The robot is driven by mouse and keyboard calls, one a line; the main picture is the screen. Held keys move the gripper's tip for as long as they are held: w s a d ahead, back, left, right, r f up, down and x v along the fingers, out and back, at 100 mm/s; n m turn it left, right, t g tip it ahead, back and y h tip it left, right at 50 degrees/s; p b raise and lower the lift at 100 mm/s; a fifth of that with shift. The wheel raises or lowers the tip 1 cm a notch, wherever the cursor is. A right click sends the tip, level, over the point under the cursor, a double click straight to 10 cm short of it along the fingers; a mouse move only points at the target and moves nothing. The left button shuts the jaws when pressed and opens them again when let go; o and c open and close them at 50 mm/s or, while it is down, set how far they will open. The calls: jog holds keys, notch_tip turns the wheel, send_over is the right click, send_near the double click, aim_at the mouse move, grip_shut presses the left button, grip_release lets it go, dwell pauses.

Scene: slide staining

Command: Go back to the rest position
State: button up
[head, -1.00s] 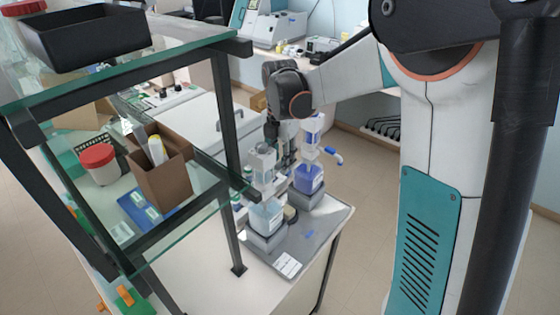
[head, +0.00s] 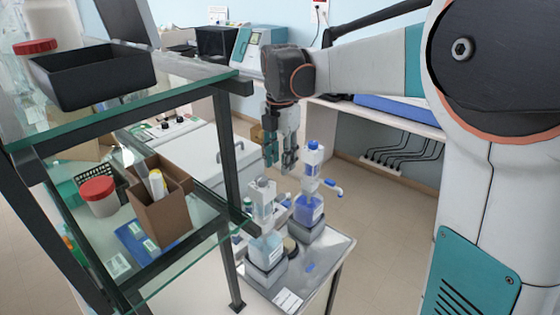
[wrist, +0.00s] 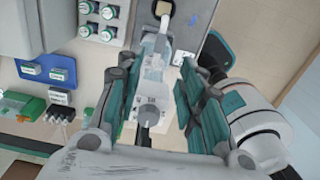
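My gripper (head: 280,162) hangs pointing down over the small bench, with its fingers apart and nothing visible held in the head view. The fingers also show spread in the wrist view (wrist: 155,85). A clear dispenser bottle (head: 267,250) with a pale liquid and a whitish top stands in a grey holder, just below and left of the fingertips. A blue dispenser bottle (head: 308,210) with a white and blue top stands in another grey holder to its right. In the wrist view, a whitish dispenser top (wrist: 152,85) shows between the fingers; its distance is hard to judge.
A glass shelf rack with a dark frame (head: 228,150) stands close on the left, carrying a black tray (head: 92,78) and a brown box (head: 160,205). A wall bench (head: 400,122) with instruments lies behind my arm. The floor (head: 385,215) to the right is open.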

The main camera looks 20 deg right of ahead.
jog(key=shift+s, duration=0.1)
jog(key=s+a+r+m+t, duration=0.15)
jog(key=s+m+t, duration=0.25)
jog(key=s+m, duration=1.15)
jog(key=s+a+f+m+t+b, duration=0.1)
jog(key=s+f+m+t, duration=0.2)
jog(key=s+f+m, duration=0.45)
notch_tip(320, 180, down, 10)
jog(key=m+b, duration=0.1)
jog(key=b, duration=1)
jog(key=shift+r, duration=0.15)
